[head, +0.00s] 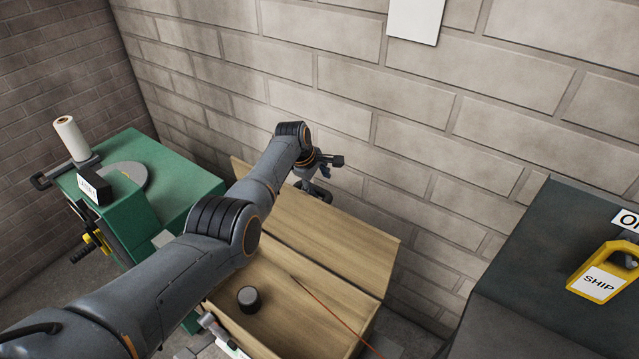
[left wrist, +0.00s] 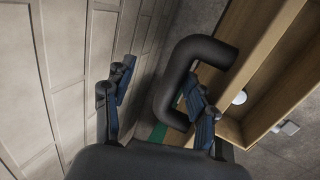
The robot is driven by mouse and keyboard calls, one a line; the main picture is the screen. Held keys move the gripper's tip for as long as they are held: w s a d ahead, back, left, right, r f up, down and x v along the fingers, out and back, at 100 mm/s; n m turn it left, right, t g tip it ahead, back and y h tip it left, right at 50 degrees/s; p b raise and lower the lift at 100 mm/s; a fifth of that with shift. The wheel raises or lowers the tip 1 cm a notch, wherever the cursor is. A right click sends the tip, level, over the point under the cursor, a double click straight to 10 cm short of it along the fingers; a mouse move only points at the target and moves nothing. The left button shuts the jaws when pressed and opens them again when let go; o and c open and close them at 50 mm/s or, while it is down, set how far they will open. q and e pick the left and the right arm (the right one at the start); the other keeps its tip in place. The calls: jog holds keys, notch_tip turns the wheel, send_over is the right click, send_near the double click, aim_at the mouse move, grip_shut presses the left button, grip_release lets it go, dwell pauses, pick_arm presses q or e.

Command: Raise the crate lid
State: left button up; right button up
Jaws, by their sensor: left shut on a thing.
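The wooden crate (head: 237,333) stands open below my left arm. Its lid (head: 345,239) is raised and tilted back toward the block wall. A dark, thick, C-shaped handle (left wrist: 207,48) is on the lid. My left gripper (head: 322,176) is at the lid's upper edge, shut on the handle. In the left wrist view its blue-padded fingers (left wrist: 160,98) stand on either side of the handle's bar. My arm hides part of the lid and crate. My right gripper is in neither view.
A dark round puck (head: 250,298) and a thin reddish rod (head: 335,316) are at the crate. A green machine (head: 182,190) stands at the left. A dark cabinet (head: 540,250) with a yellow SHIP tag (head: 600,280) is at the right. The wall (head: 345,90) is close behind the lid.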

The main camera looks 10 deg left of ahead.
pick_arm(q)
jog(key=w+d+r+t, duration=0.15)
jog(key=w+r, duration=0.35)
jog(key=r, duration=0.8)
jog(key=s+v, duration=0.1)
jog(key=v, duration=1.1)
jog(key=shift+s+f+t, duration=0.15)
jog(key=shift+s+t, duration=0.2)
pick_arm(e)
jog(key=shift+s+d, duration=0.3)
pick_arm(q)
jog(key=shift+a, duration=0.1)
